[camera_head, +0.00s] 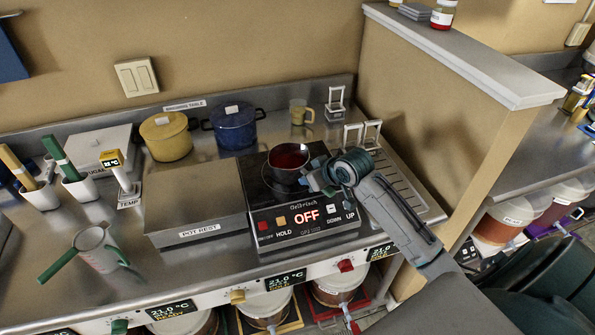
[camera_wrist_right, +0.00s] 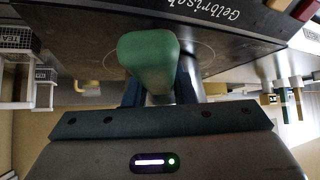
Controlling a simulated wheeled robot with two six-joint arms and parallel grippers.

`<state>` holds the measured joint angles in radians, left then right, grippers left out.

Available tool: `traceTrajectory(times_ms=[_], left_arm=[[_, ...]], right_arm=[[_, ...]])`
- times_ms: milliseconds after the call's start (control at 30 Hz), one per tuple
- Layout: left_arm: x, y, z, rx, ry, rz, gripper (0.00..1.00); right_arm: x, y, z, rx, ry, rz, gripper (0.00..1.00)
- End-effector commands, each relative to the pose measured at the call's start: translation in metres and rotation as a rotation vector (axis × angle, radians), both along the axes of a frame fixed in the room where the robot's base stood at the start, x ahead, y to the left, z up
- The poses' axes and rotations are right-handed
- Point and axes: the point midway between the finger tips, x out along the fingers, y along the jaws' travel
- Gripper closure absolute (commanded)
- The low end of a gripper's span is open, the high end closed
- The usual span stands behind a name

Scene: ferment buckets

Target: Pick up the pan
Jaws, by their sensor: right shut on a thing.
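The pan (camera_head: 288,163) is small and dark with red liquid in it. It is upright at the hob (camera_head: 264,190), over the back part of its black top; I cannot tell whether its base touches the hob. My right gripper (camera_head: 318,177) comes in from the right and is shut on the pan's handle. In the right wrist view the green handle end (camera_wrist_right: 148,62) shows between the fingers, in front of the black hob. The gripper and wrist hide most of the handle in the head view. My left gripper is not in view.
The hob's display reads OFF. A grey pot rest (camera_head: 194,210) stands left of the hob. A yellow pot (camera_head: 167,137) and a blue pot (camera_head: 235,126) stand behind. A ridged drainer (camera_head: 407,187) and a partition wall (camera_head: 455,115) lie to the right. A jug (camera_head: 98,249) stands front left.

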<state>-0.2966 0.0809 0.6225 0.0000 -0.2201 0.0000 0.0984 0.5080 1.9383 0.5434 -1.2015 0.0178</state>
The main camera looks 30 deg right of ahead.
Motion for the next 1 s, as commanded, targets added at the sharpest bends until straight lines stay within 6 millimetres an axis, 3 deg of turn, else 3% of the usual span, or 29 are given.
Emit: traceTrajectory(times_ms=[467,867,1000], left_arm=[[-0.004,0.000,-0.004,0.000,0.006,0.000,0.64],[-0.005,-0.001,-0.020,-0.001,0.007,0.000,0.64],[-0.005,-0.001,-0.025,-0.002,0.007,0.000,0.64]], right_arm=[[0.001,0.000,0.006,0.000,-0.005,0.001,1.00],[0.001,0.000,0.035,-0.001,-0.007,0.002,1.00],[-0.015,0.003,0.036,-0.003,-0.003,0.002,1.00]])
